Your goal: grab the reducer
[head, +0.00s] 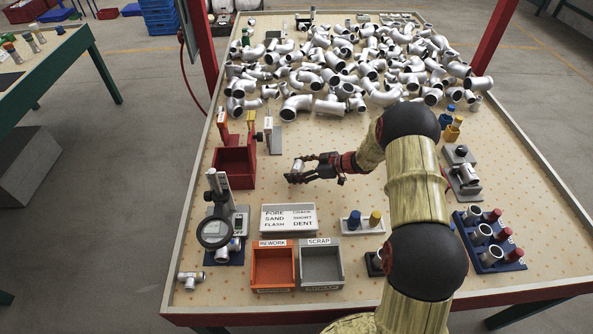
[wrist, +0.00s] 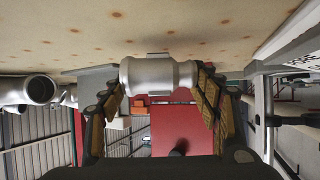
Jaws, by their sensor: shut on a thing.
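A short silver pipe fitting, taken as the reducer (wrist: 158,75), is held between the two fingers of my gripper (wrist: 160,92) in the wrist view. It lies crosswise, with a finger pad at each end. In the head view my gripper (head: 297,174) is over the middle of the table, left of my arm. A small silver part of the reducer (head: 298,165) shows at the fingertips there. The height of the fitting above the table is hard to judge.
A heap of silver pipe fittings (head: 340,65) covers the far table. A red bin (head: 234,167) stands left of my gripper. A labelled defect tray (head: 289,219), an orange rework bin (head: 272,267) and a grey scrap bin (head: 321,264) are nearer. A blue rack (head: 490,243) stands right.

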